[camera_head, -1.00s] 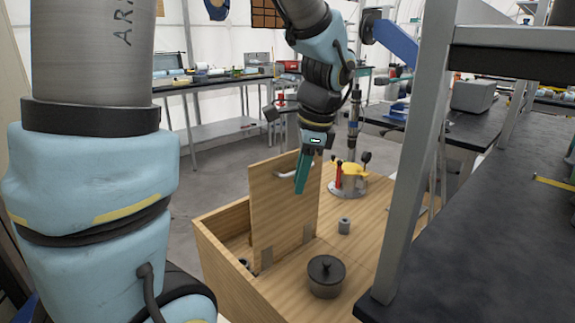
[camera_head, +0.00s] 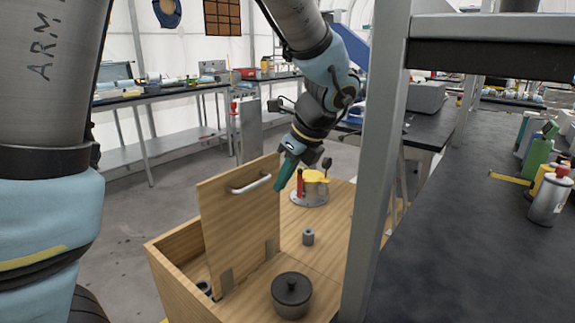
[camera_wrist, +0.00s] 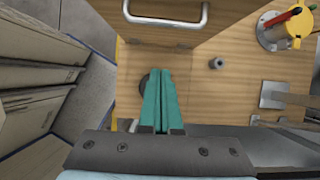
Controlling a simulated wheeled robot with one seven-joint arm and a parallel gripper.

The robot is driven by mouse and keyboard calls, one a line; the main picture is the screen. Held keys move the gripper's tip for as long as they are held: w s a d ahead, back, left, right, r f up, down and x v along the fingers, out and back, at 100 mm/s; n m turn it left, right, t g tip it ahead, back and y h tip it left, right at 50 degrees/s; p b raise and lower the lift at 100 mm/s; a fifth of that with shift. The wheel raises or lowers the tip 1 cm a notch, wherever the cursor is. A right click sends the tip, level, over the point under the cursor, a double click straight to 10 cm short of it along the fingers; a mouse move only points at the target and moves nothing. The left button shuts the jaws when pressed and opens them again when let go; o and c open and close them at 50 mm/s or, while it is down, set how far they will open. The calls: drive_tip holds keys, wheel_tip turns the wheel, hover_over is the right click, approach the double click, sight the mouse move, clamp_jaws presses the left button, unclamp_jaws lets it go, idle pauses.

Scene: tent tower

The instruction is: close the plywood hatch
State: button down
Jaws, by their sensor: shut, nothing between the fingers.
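The plywood hatch (camera_head: 240,215) stands open, roughly upright on its hinges, on a wooden box (camera_head: 165,255). A pale bar handle (camera_head: 251,184) is on its visible face. In the wrist view the hatch (camera_wrist: 160,38) and its handle (camera_wrist: 166,22) are at the top, beyond my fingers. My gripper (camera_head: 281,188) has teal fingers and is shut and empty. In the head view it is close to the hatch's upper right edge; I cannot tell whether it touches. The wrist view shows its fingers (camera_wrist: 167,72) together over the box top.
On the box top are a dark lidded pot (camera_head: 291,294), a small grey cylinder (camera_head: 308,237) and a round metal base with yellow and red parts (camera_head: 310,190). A grey post (camera_head: 377,160) and black bench (camera_head: 465,235) stand at right. Open floor lies left.

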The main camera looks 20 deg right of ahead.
drive_tip(key=shift+w+a+f+p, duration=0.2)
drive_tip(key=shift+w+a+f, duration=0.2)
drive_tip(key=shift+w, duration=0.4)
drive_tip(key=shift+w+a+f+p, duration=0.2)
drive_tip(key=shift+w+a+f, duration=0.2)
drive_tip(key=shift+w, duration=0.4)
drive_tip(key=shift+w+a+f+p, duration=0.25)
drive_tip(key=shift+w+a, duration=0.25)
drive_tip(key=shift+w, duration=0.3)
